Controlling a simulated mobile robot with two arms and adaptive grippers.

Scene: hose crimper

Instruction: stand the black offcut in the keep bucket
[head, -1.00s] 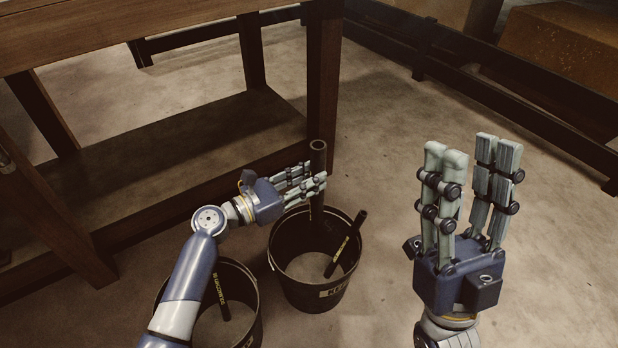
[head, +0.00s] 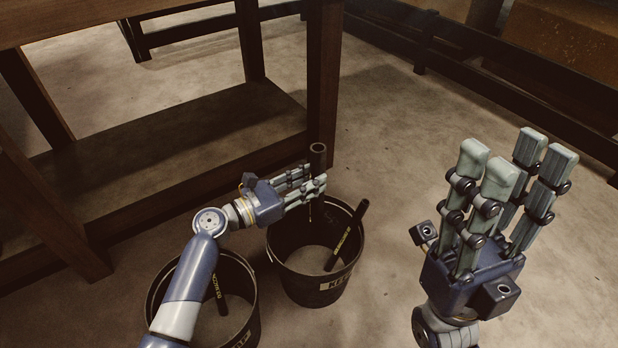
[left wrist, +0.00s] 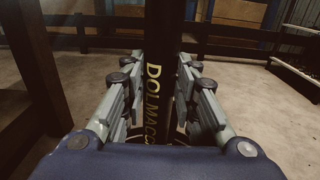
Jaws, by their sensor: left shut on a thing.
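The black offcut (head: 318,157) is a dark tube standing roughly upright between the fingers of my left gripper (head: 308,185), which is shut on it. Its open top end shows above the fingers in the head view. Yellow lettering shows on the offcut in the left wrist view (left wrist: 154,95). The keep bucket (head: 330,285), black with a pale label, is below the left gripper. The offcut's lower part is at the bucket's back side; I cannot tell whether its end touches the bottom. My right gripper (head: 515,180) is open and empty, well right of the bucket.
Another black tube (head: 346,236) leans inside the keep bucket against its right rim. A second black bucket (head: 240,335) stands to the left under my left arm, with a tube (head: 217,290) in it. A wooden bench (head: 322,80) stands behind. Floor to the right is clear.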

